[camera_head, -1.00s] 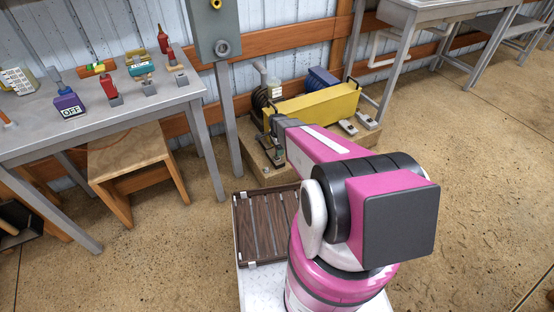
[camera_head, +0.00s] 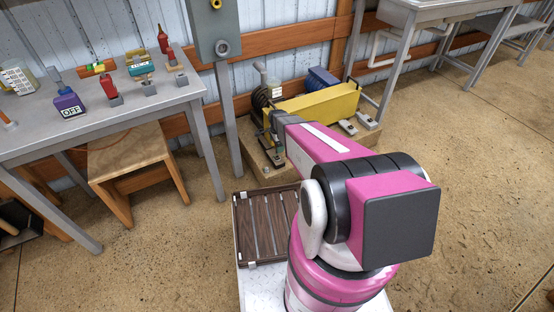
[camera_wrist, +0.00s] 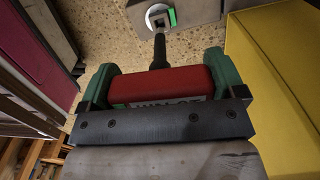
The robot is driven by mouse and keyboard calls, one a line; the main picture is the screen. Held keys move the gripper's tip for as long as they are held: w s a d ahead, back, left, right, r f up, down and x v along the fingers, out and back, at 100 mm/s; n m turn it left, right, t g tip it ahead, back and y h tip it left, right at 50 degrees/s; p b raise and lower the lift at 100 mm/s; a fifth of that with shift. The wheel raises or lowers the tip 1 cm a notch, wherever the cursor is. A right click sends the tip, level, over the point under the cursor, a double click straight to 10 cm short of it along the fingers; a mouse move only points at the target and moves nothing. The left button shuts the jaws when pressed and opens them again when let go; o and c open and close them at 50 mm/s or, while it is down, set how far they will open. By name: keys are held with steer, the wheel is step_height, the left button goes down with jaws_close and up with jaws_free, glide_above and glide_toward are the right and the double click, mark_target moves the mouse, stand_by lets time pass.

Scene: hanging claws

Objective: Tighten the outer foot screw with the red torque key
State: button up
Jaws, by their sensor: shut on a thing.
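In the wrist view my gripper (camera_wrist: 161,72) is shut on the red torque key (camera_wrist: 158,87), with a green finger on each side of its handle. The key's black shaft (camera_wrist: 159,52) points away from me toward a foot screw (camera_wrist: 158,16) in a white ring with a green mark, on a grey foot plate (camera_wrist: 190,12). The shaft tip overlaps the screw in the picture; I cannot tell whether it is seated. In the head view my arm reaches the left end of the yellow machine (camera_head: 318,103), and the key is not discernible there.
The yellow side (camera_wrist: 275,90) of the machine stands close to the right of my gripper. A magenta surface (camera_wrist: 35,50) is on the left. The machine sits on a wooden base (camera_head: 262,172). A grey post (camera_head: 226,115) and workbench (camera_head: 30,130) are to the left.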

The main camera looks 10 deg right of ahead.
steer(key=shift+r, duration=0.1)
steer(key=shift+r, duration=1.9)
steer(key=n, duration=0.6)
steer(key=shift+n, duration=0.4)
steer(key=shift+r, duration=0.1)
